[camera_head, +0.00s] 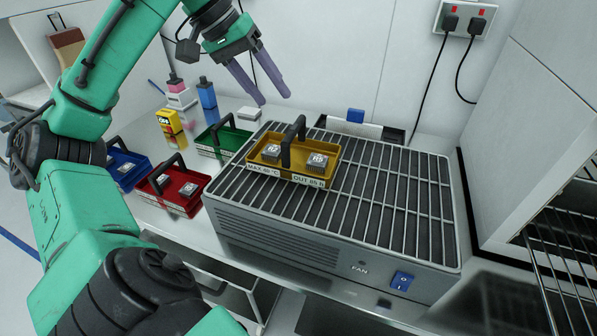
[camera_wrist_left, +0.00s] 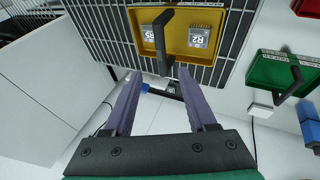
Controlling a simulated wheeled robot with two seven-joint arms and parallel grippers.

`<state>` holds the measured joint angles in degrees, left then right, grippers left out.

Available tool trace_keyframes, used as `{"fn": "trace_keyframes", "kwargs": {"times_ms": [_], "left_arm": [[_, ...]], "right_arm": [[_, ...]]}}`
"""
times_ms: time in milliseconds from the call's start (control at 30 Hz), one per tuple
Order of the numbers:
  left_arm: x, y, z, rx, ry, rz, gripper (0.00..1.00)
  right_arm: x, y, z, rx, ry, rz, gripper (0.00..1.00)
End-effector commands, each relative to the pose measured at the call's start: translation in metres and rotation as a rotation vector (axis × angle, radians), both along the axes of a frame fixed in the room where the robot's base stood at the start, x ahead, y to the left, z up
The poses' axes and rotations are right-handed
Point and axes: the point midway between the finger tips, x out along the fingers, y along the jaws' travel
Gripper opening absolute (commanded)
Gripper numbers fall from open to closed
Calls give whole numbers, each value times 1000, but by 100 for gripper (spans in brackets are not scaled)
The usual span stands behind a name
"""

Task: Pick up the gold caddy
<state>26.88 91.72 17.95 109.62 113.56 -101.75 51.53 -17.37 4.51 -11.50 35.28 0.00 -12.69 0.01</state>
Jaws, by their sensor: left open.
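The gold caddy (camera_head: 268,174) sits on the slatted top of the grey fan unit (camera_head: 410,180). It has a dark upright handle across its middle and a chip module on each side. My left gripper (camera_head: 276,100) is open and empty above and behind the caddy in the head view, apart from it. In the left wrist view the caddy (camera_wrist_left: 222,50) shows at the top, beyond the two purple fingers (camera_wrist_left: 152,98), and its handle stands near the gap between them. My right gripper is in neither view.
Green (camera_head: 232,138), red (camera_head: 180,201) and blue (camera_head: 127,174) caddies stand left of the fan unit. Bottles and a yellow box (camera_head: 170,124) stand behind them. A dark tray (camera_head: 390,135) lies behind the unit. A white cabinet (camera_head: 530,150) bounds the right side.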

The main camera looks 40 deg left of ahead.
Motion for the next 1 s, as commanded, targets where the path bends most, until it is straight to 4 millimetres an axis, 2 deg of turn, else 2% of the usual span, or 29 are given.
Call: {"fn": "trace_keyframes", "kwargs": {"times_ms": [33, 133, 333, 700, 800, 1000], "left_arm": [[1, -1, -10, 0, 1, -1, 57], [8, -6, -24, 0, 2, -3, 57], [29, -21, -68, -2, 4, -3, 57], [53, -36, -117, 0, 3, -1, 57], [57, -38, -127, 0, 2, -1, 57], [58, -38, -129, 0, -1, 0, 57]], "right_arm": [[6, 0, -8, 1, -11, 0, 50], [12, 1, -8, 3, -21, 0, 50], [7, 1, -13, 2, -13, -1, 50], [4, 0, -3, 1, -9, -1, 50], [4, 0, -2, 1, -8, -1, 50], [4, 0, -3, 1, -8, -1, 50]]}}
